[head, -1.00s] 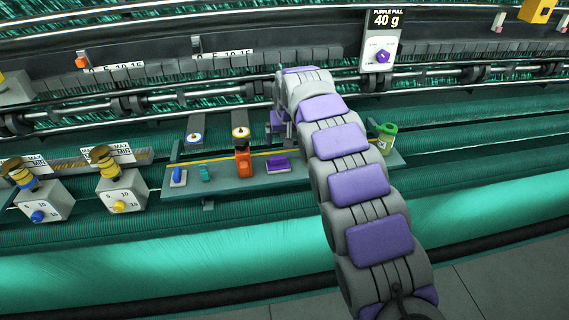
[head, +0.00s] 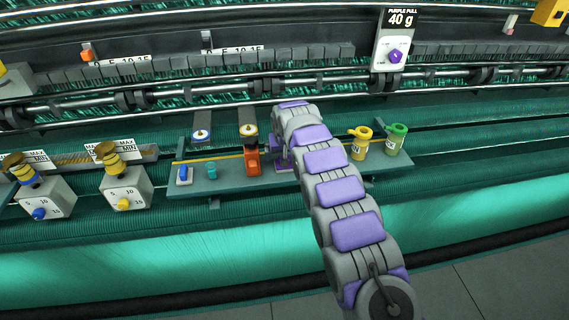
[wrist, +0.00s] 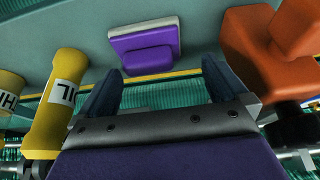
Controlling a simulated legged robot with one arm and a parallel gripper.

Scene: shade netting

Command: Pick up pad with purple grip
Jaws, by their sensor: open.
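The pad with the purple grip (wrist: 146,50) lies on the teal shelf, at the top middle of the wrist view, with its purple face showing on a paler base. My gripper (wrist: 158,80) is open and empty, its two dark fingers pointing toward the pad and apart from it. In the head view my gripper (head: 279,147) is low over the shelf, just right of the orange tool (head: 252,162). My arm hides most or all of the pad there.
In the wrist view an orange tool (wrist: 270,55) stands close on the right and a yellow oil bottle (wrist: 55,105) on the left. The shelf (head: 225,186) also holds a blue item (head: 184,174), a teal item (head: 211,170), a yellow can (head: 360,143) and a green can (head: 396,139).

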